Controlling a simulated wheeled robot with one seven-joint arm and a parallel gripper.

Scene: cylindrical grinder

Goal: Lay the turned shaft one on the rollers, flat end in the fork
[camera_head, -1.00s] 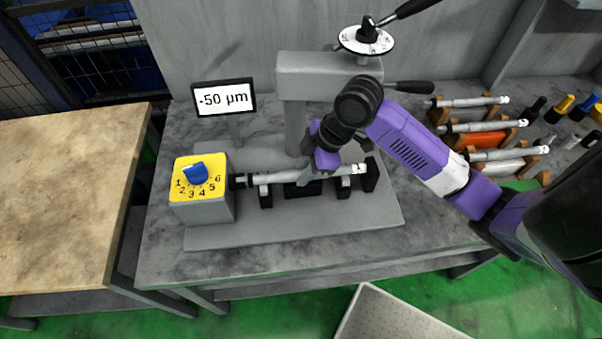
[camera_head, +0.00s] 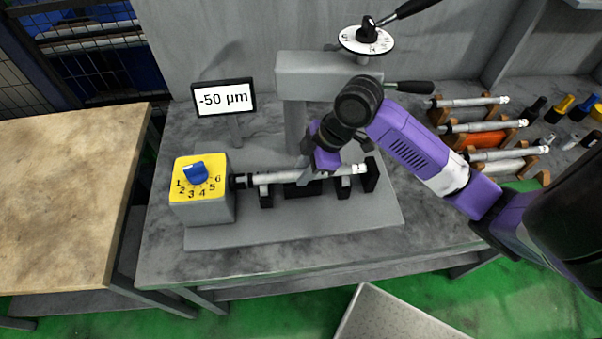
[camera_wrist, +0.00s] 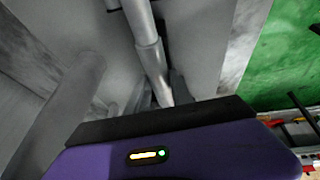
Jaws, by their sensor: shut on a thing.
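A light metal shaft (camera_head: 342,171) lies nearly level over the grinder's roller supports (camera_head: 266,191). Its left end is at the dark fork (camera_head: 240,181) beside the yellow-topped box. Its right end reaches close to a black end block (camera_head: 371,176). My gripper (camera_head: 318,166) is shut on the shaft near its middle, from above. I cannot tell whether the shaft touches the rollers or whether its flat end is in the fork.
The yellow-topped box (camera_head: 199,187) has a blue knob. A display (camera_head: 223,98) reads -50 µm. The grey grinder head (camera_head: 327,75) stands behind my gripper. Several other shafts (camera_head: 484,127) lie in racks at right. The wooden table (camera_head: 65,190) at left is bare.

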